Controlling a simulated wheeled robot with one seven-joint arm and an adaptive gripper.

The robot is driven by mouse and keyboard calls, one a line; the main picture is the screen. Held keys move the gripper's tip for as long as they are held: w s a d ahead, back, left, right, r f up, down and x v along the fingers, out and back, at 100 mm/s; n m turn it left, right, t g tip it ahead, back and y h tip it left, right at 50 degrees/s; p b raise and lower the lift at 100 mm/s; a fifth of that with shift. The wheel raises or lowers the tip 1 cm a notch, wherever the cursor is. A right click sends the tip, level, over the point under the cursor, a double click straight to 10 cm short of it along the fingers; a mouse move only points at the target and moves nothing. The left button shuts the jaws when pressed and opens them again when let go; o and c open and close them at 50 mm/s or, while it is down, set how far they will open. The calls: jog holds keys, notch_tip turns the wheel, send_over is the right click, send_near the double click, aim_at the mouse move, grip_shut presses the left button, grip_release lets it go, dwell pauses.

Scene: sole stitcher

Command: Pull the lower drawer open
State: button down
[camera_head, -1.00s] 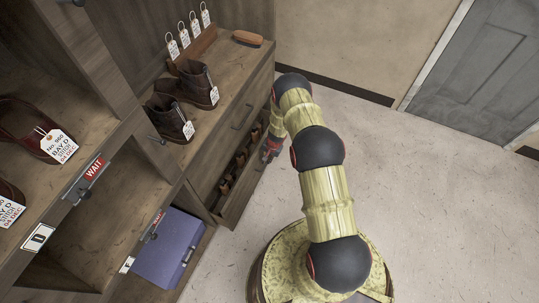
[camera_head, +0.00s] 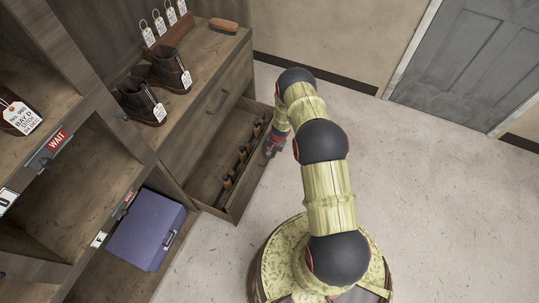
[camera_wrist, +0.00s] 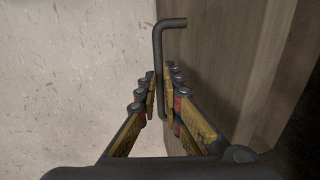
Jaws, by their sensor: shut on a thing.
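The lower drawer (camera_head: 238,207) stands pulled well out of the wooden cabinet in the head view, its inside showing. Several dark, wooden-handled tools (camera_head: 241,154) stand in a row inside it. My gripper (camera_head: 272,147) is at the outer side of the drawer front. In the wrist view my gripper (camera_wrist: 163,92) is shut on the dark bar handle (camera_wrist: 158,45), with a finger on each side of it. The wooden drawer front (camera_wrist: 222,60) lies just right of the fingers.
The upper drawer (camera_head: 212,104) is shut above it. Boots (camera_head: 143,101) and a brush (camera_head: 223,25) stand on the cabinet top. A blue box (camera_head: 145,232) sits on the low shelf at left. Pale floor (camera_head: 440,200) to the right is clear.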

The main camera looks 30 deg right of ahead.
jog(key=shift+d, duration=0.15)
jog(key=c, duration=1.9)
grip_release()
jog(key=r, duration=0.4)
jog(key=s+d+r, duration=0.1)
jog(key=r, duration=0.2)
jog(key=s+r, duration=0.1)
jog(key=r, duration=0.3)
jog(key=shift+d+r, duration=0.15)
jog(key=shift+r, duration=0.2)
